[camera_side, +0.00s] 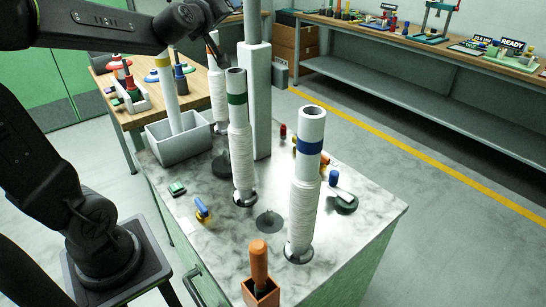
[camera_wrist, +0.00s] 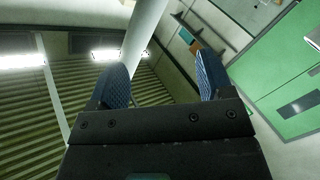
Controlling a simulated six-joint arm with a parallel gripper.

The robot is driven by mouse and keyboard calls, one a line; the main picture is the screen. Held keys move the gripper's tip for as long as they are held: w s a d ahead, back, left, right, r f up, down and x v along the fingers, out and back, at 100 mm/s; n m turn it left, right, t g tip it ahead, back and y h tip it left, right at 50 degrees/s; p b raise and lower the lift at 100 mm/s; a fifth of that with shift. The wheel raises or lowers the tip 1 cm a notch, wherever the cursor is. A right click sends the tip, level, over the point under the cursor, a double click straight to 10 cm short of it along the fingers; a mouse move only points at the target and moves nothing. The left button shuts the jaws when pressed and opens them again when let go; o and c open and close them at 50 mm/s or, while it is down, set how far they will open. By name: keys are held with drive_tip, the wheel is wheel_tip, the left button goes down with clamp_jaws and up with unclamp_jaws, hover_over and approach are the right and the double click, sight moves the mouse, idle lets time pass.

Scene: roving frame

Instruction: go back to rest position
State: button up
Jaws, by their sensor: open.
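My gripper (camera_wrist: 162,78) shows in the wrist view with its two blue pads spread apart and nothing between them. It faces a wall, ceiling lights and a pale column. In the side view my arm reaches in from the upper left; its end lies at the top edge, above the worktop, and the fingers are not clearly visible. A blue-banded bobbin (camera_side: 304,190) and a green-banded bobbin (camera_side: 241,150) stand upright on the marble worktop (camera_side: 345,245). A yellow-banded tube (camera_side: 168,95) leans in a grey bin (camera_side: 183,149). Another wound bobbin (camera_side: 217,90) stands behind.
A grey post (camera_side: 254,95) rises at the worktop's back. An empty round spindle base (camera_side: 269,222) sits between the bobbins. An orange holder (camera_side: 260,285) stands at the front. Small clamps lie around. A wooden side table (camera_side: 100,75) is behind left; a long bench (camera_side: 420,50) is behind right.

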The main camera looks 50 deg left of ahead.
drive_tip(key=s+d+f+m+h, duration=0.2)
drive_tip(key=d+f+m+h, duration=0.3)
drive_tip(key=d, duration=0.6)
drive_tip(key=s+d+f+m+g+h, duration=0.2)
drive_tip(key=s+d+f+m+g, duration=0.2)
drive_tip(key=s, duration=0.4)
drive_tip(key=s+d+f+m+g+h, duration=0.2)
drive_tip(key=s+d+f+m+g, duration=0.2)
drive_tip(key=s, duration=0.5)
wheel_tip(320, 180, down, 4)
drive_tip(key=d+m, duration=0.1)
drive_tip(key=d, duration=0.1)
drive_tip(key=shift+d+h, duration=0.4)
drive_tip(key=shift+s+r, duration=0.1)
